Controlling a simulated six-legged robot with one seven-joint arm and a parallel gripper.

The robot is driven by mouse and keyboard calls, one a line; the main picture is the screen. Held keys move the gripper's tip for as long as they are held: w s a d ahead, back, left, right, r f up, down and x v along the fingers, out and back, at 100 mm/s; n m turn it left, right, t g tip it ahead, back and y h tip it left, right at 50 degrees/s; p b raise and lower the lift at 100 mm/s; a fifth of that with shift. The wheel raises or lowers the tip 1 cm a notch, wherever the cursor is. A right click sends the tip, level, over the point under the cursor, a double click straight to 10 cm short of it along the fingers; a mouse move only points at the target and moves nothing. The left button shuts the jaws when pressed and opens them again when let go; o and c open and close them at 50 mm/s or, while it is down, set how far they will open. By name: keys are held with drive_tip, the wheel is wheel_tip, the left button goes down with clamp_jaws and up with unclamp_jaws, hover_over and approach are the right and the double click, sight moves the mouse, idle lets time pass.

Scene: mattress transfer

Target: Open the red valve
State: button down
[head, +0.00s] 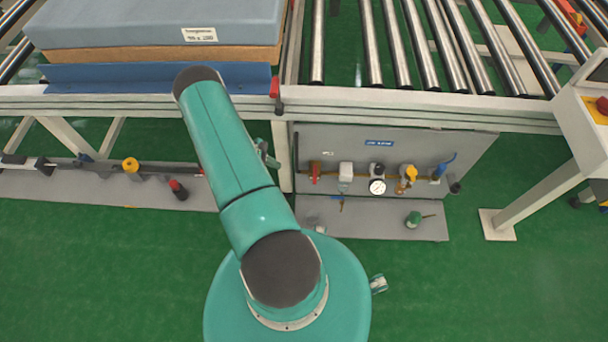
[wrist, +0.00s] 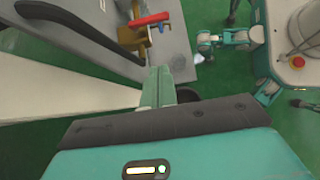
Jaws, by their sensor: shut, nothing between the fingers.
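The red valve (head: 314,173) sits at the left end of a brass pipe on the grey panel below the roller conveyor. In the wrist view a red lever handle (wrist: 149,20) shows near the top, above a brass-coloured body. My gripper (head: 268,156) is mostly hidden behind my arm in the head view, a little left of the red valve. In the wrist view my gripper (wrist: 159,72) has its fingers together, with nothing between them. The fingertips are apart from the red lever, which lies beyond them.
The panel (head: 470,150) also carries a gauge (head: 377,187), a yellow valve (head: 410,173) and a blue valve (head: 446,164). A frame post (head: 283,155) stands left of the panel. A mattress (head: 120,25) lies upper left.

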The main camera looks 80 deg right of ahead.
sight(315, 175)
drive_tip(key=s+r+x, duration=0.2)
drive_tip(key=x, duration=1.1)
drive_tip(key=shift+s+d+f, duration=0.15)
drive_tip(key=shift+d+f, duration=0.05)
